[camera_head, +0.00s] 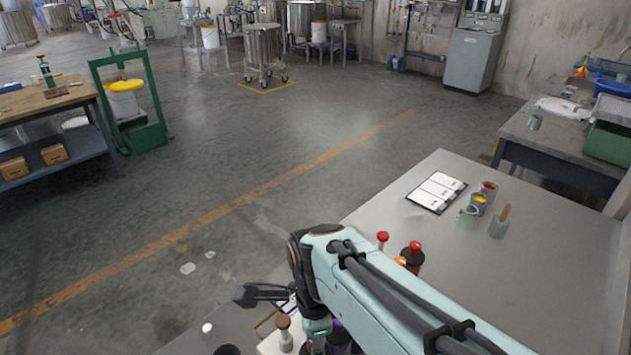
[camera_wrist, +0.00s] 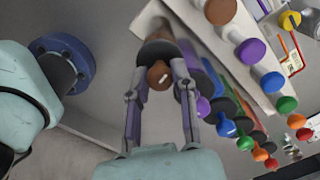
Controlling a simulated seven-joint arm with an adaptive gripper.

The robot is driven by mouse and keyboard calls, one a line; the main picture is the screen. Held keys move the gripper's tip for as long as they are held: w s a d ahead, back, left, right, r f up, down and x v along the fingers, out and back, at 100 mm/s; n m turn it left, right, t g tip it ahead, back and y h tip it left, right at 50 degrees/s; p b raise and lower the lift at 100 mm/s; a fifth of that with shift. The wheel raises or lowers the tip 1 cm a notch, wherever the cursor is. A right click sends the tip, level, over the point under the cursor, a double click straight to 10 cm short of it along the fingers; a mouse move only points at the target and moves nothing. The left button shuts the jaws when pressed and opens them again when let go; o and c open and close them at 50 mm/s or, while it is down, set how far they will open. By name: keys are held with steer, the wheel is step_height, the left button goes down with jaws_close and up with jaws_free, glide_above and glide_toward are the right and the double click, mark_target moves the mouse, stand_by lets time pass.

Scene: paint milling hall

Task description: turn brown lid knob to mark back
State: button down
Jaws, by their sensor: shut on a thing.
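The brown lid knob (camera_wrist: 158,74) is in the upper middle of the wrist view, with a short white mark on its face. It sits in front of a dark round lid. My gripper (camera_wrist: 160,82) has one finger on each side of the knob and is shut on it. The mark lies slightly slanted on the knob. In the head view my arm hides most of the gripper and the knob it holds.
Jars with purple, blue, green (camera_wrist: 245,143) and orange knobs stand in a row close to my right finger. A white rack (camera_wrist: 205,37) bears matching coloured knobs.

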steer(key=n, duration=1.2)
steer(key=shift+n, duration=0.3)
steer(key=n, duration=0.3)
steer(key=shift+n, duration=0.4)
steer(key=n, duration=1.2)
steer(key=shift+n, duration=0.3)
steer(key=n, duration=0.4)
